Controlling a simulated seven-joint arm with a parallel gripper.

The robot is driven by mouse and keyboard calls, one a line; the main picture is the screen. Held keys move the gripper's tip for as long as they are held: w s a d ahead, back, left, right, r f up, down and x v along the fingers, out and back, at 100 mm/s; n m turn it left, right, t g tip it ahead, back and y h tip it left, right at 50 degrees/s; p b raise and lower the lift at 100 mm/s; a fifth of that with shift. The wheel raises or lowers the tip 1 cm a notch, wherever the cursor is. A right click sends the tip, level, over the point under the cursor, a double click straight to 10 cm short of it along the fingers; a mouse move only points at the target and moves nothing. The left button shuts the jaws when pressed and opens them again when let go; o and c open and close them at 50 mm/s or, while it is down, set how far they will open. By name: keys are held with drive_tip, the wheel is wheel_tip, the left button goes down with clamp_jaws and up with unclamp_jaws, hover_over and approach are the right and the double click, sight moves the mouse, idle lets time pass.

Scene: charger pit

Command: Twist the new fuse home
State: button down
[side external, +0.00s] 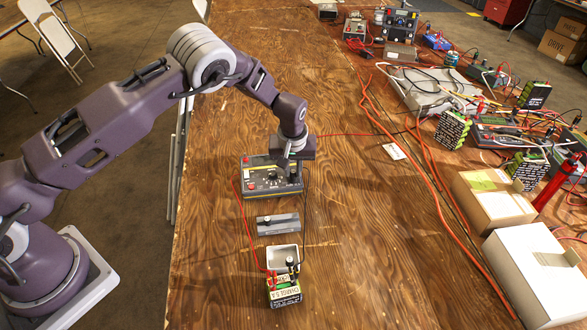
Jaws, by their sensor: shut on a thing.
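The charger (258,186) is a dark box with yellow trim, a pale dial face and a red knob, lying on the wooden table. My gripper (291,172) points down over the right part of the charger, at its top face. Its jaws are shut on the new fuse, which is too small and too covered by the fingers to make out here. I cannot tell how deep the fuse sits in the charger.
A grey block (278,224), a small pale tray (283,255) and a labelled battery pack (284,293) stand in front of the charger. Red leads run nearby. The table's left part is clear.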

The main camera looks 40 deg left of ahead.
drive_tip(key=shift+a+m+h, duration=0.1)
drive_tip(key=shift+m+h, duration=0.4)
drive_tip(key=shift+m, duration=1.3)
drive_tip(key=c, duration=1.7)
unclamp_jaws()
drive_tip(key=shift+m+t, duration=0.3)
drive_tip(key=shift+m, duration=0.1)
drive_tip(key=o, duration=0.4)
drive_tip(key=shift+o, duration=0.2)
drive_tip(key=shift+r, duration=0.1)
drive_tip(key=shift+r, duration=2.9)
